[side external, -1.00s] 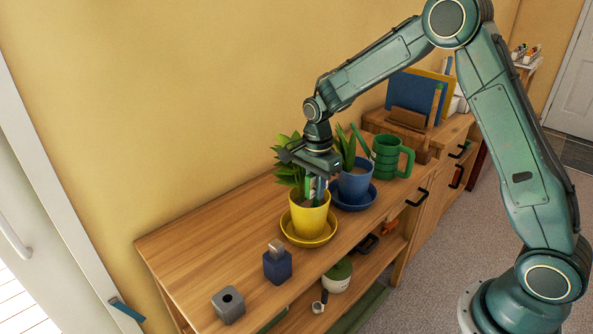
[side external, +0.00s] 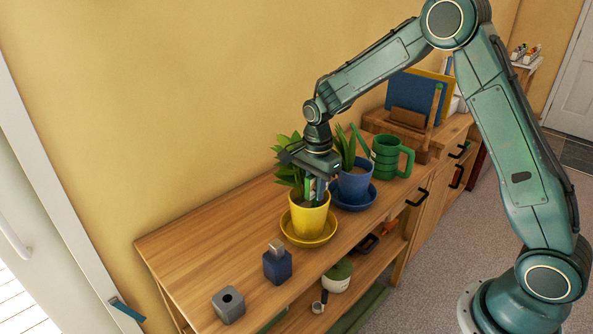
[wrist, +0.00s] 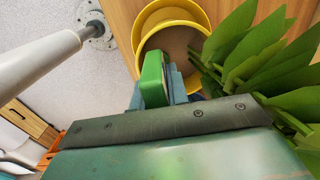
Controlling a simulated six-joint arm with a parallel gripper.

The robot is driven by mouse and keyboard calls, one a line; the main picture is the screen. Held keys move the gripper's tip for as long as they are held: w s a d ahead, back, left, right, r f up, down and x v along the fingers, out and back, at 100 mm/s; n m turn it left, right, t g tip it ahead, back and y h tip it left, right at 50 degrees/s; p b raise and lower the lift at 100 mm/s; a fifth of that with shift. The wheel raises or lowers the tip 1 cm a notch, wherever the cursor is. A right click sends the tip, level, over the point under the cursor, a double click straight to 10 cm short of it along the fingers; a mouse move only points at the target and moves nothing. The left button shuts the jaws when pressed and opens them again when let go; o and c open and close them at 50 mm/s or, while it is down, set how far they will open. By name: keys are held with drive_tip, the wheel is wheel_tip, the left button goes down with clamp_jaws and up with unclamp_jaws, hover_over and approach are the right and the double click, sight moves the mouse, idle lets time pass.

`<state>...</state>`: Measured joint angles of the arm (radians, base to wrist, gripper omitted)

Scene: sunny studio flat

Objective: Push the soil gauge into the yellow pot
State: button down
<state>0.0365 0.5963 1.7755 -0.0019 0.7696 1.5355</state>
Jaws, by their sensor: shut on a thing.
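The yellow pot (side external: 309,219) stands upright in a yellow saucer (side external: 323,238) on the wooden sideboard, with a leafy plant in it. My gripper (side external: 316,194) points down over the pot's mouth, its fingers at the rim level. It is shut on the green soil gauge (wrist: 153,80), whose head shows between the fingers in the wrist view. There the yellow pot (wrist: 176,15) opens just beyond the fingers, with brown soil inside. The gauge's lower end is hidden, so I cannot tell how deep it sits.
The plant's leaves (wrist: 245,50) crowd right beside my gripper. A blue bottle (side external: 277,265) and a grey block (side external: 228,305) stand at the front left.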

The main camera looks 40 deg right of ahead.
drive_tip(key=shift+f, duration=0.25)
drive_tip(key=c, duration=1.7)
unclamp_jaws()
drive_tip(key=o, duration=0.4)
drive_tip(key=shift+r, duration=0.1)
drive_tip(key=shift+o, duration=0.5)
drive_tip(key=o, duration=0.4)
drive_tip(key=shift+r, duration=0.2)
drive_tip(key=shift+r, duration=3.35)
